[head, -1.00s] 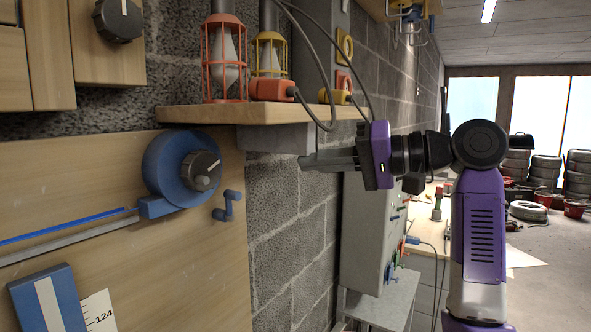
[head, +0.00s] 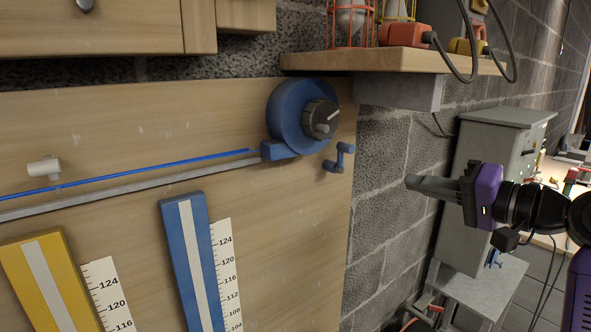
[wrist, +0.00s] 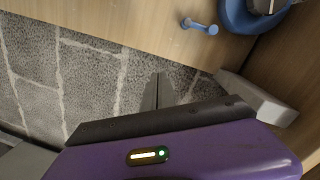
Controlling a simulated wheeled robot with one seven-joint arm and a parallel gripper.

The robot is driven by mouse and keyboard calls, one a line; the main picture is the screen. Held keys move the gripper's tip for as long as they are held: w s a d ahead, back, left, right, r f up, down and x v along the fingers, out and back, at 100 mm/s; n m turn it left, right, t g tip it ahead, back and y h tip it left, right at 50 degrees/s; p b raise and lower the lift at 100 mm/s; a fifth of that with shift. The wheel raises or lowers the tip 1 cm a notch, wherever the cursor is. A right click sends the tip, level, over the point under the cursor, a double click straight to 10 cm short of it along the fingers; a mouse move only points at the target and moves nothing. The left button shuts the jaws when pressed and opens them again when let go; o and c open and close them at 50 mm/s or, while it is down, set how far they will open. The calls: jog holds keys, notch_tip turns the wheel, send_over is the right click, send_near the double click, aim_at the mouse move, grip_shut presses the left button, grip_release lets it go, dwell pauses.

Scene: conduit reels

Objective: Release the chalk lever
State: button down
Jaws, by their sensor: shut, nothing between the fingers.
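A chalk-white lever (head: 43,167) sticks out from the wooden panel (head: 110,215) at the far left of the head view, just above a blue strip. A blue lever (head: 340,157) of crank shape is on the panel's right part, below a blue reel (head: 300,115); it also shows in the wrist view (wrist: 199,27). My gripper (head: 408,182) is shut and empty, right of the panel in front of the block wall. It points left, well apart from the chalk lever and right of the blue one. In the wrist view the closed fingertips (wrist: 158,76) are against the wall background.
A blue strip (head: 150,174) and a grey rail (head: 130,193) run left from the reel. Yellow (head: 45,285) and blue (head: 190,265) striped bars stand below with number scales. A shelf (head: 420,61) with caged lamps juts out above. A grey cabinet (head: 490,150) stands behind my gripper.

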jog(key=s+f+m+t+h, duration=0.1)
jog(key=s+f+m+h, duration=0.2)
jog(key=f, duration=1.1)
jog(key=s+f+m+t+h, duration=0.1)
jog(key=s+f+h, duration=0.3)
jog(key=f, duration=0.9)
jog(key=s+a+f+n+h, duration=0.1)
jog(key=s+f, duration=0.4)
jog(key=s, duration=0.3)
jog(key=s+f+h, duration=0.2)
jog(key=s+f, duration=0.3)
jog(key=s, duration=0.3)
jog(key=s+a+r+n, duration=0.1)
jog(key=s+r+n, duration=0.2)
jog(key=s, duration=0.9)
jog(key=s+a+r+n, duration=0.1)
jog(key=s+n, duration=0.3)
jog(key=s, duration=0.9)
jog(key=shift+s+a+r+h, duration=0.3)
jog(key=shift+a+r, duration=0.05)
jog(key=shift+r, duration=0.55)
